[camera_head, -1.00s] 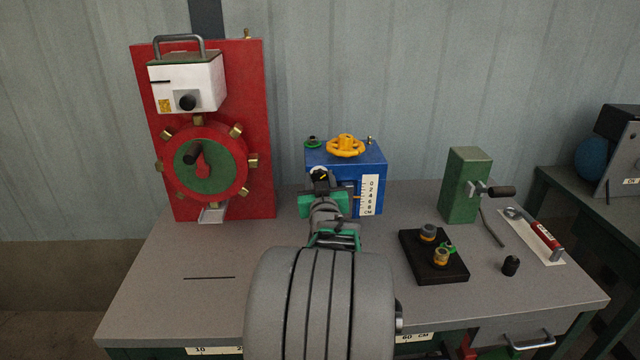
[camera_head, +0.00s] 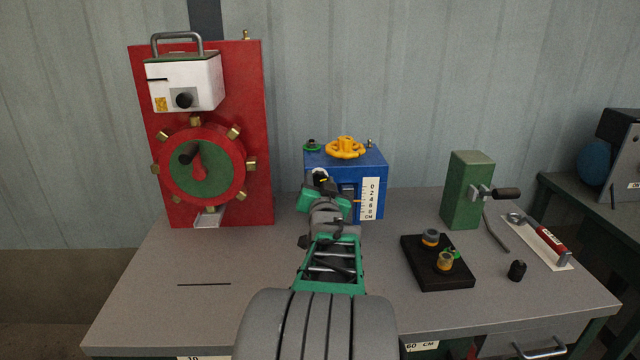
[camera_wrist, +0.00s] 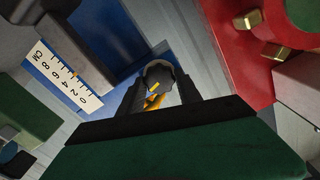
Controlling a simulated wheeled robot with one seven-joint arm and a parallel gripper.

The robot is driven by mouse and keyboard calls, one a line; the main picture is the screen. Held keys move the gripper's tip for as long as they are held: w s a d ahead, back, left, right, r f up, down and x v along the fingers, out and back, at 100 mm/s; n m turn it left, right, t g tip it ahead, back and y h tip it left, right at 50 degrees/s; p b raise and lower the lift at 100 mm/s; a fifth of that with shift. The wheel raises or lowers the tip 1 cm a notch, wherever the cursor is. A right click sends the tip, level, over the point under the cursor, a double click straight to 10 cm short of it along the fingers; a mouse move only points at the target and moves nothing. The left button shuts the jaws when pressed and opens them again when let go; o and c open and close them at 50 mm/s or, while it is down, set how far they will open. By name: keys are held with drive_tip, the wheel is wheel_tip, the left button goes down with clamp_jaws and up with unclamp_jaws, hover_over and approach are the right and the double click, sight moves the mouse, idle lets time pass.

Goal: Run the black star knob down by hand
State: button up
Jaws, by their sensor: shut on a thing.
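The black star knob (camera_wrist: 158,72) carries a yellow mark and sits between my fingers in the wrist view. It also shows in the head view (camera_head: 320,176), at the front left of the blue box (camera_head: 374,160). My gripper (camera_wrist: 159,90) is shut on the knob, one dark finger on each side. In the head view my gripper (camera_head: 322,188) reaches it from the front and hides most of the knob's lower part and the box front. A white centimetre scale (camera_head: 370,198) with an orange pointer stands right of the gripper.
A yellow handwheel (camera_head: 345,147) tops the blue box. A red panel (camera_head: 257,110) with a green dial stands left. A green block with a crank (camera_head: 466,190), a black tray (camera_head: 420,268) and a red-handled tool (camera_head: 548,238) lie right. The front left bench is clear.

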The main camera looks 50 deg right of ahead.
drive_tip(key=o, duration=1.4)
drive_tip(key=shift+c, duration=0.2)
drive_tip(key=v, duration=0.7)
drive_tip(key=shift+s+a, duration=0.25)
drive_tip(key=shift+a, duration=0.05)
